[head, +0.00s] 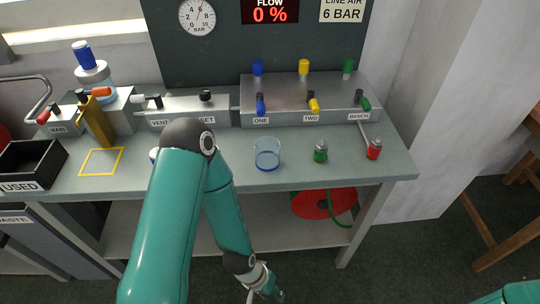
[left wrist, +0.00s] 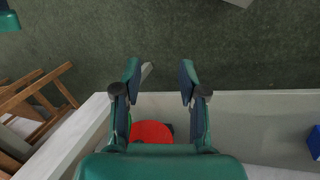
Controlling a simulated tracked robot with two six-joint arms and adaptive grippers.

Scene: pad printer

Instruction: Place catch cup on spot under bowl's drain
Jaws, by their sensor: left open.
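A clear cup with a blue base (head: 267,154), which looks like the catch cup, stands upright on the bench near its front edge. A filter unit with a clear bowl and blue top (head: 92,74) stands at the back left; its drain cannot be made out. A yellow square outline (head: 119,162) is marked on the bench in front of it, at the left. My left gripper (head: 272,292) hangs low in front of the bench, below its top and away from the cup. In the left wrist view the fingers (left wrist: 160,78) are open with nothing between them. My right gripper is out of view.
A green-topped fitting (head: 320,152) and a red one (head: 374,149) stand right of the cup. A valve manifold (head: 300,100) runs along the back. A black USED bin (head: 32,160) is at the left. My left arm hides part of the bench. A red reel (head: 312,205) sits below.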

